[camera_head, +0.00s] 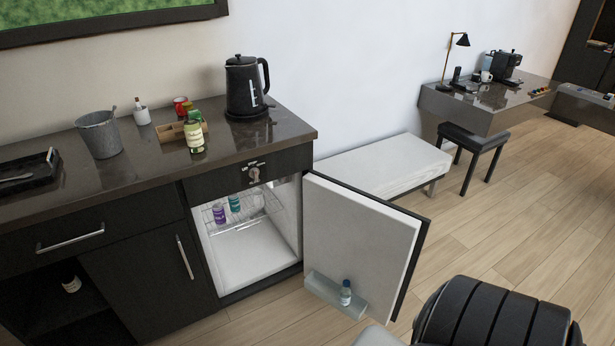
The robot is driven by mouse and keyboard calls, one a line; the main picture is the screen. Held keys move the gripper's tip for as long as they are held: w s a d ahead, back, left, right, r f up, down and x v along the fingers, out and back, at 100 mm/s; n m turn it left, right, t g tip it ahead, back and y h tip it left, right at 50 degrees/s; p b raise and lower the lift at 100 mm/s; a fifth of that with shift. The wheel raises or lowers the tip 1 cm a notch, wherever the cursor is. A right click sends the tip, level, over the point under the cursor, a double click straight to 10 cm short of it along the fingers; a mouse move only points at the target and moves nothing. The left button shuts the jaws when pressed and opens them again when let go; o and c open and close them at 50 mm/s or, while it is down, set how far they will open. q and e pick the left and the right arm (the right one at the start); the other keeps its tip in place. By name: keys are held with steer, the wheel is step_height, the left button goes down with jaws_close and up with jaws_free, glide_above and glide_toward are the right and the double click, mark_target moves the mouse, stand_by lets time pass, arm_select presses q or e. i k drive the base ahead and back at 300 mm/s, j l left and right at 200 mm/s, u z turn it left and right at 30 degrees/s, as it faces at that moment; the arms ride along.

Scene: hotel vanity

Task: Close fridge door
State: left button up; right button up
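The fridge (245,262) is built into the dark cabinet under the counter, with a white interior and a wire shelf holding small bottles. Its door (357,236) stands wide open, hinged at the right side of the opening and swung out to the front right. The white inner face shows, with a dark outer edge. A door bin (324,294) low on the door holds a small blue bottle (346,293). A black ribbed part of my own body is at the bottom right, in front of the door's free edge. Neither gripper can be seen.
The countertop (235,145) holds a black kettle (246,88), a metal bucket (99,134), a tray and bottles. A low white bench (385,162) stands behind the door. A desk (485,107) and dark stool (474,140) are farther right. Wooden floor is clear at the right.

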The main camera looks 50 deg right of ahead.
mark_target(357, 236)
steer(key=l+u, duration=0.25)
steer(key=l, duration=0.15)
steer(key=k+l+u, duration=0.2)
steer(key=l, duration=0.2)
steer(key=l+u, duration=0.25)
steer(key=l, duration=0.15)
steer(key=k+l+u, duration=0.1)
steer(key=l+u, duration=0.15)
steer(key=k+l, duration=0.15)
steer(key=l, duration=0.3)
steer(key=k+l, duration=0.2)
steer(key=l, duration=0.25)
steer(key=k+l, duration=0.15)
steer(key=l, duration=0.35)
steer(key=k+l, duration=0.15)
steer(key=l, duration=0.3)
steer(key=k+l, duration=0.2)
steer(key=l, duration=0.25)
steer(key=k+l, duration=0.15)
steer(key=l, duration=0.3)
steer(key=k+l, duration=0.2)
steer(key=l, duration=0.25)
steer(key=k+l, duration=0.15)
steer(key=l, duration=0.9)
steer(key=k+l+z, duration=0.15)
steer(key=l, duration=0.5)
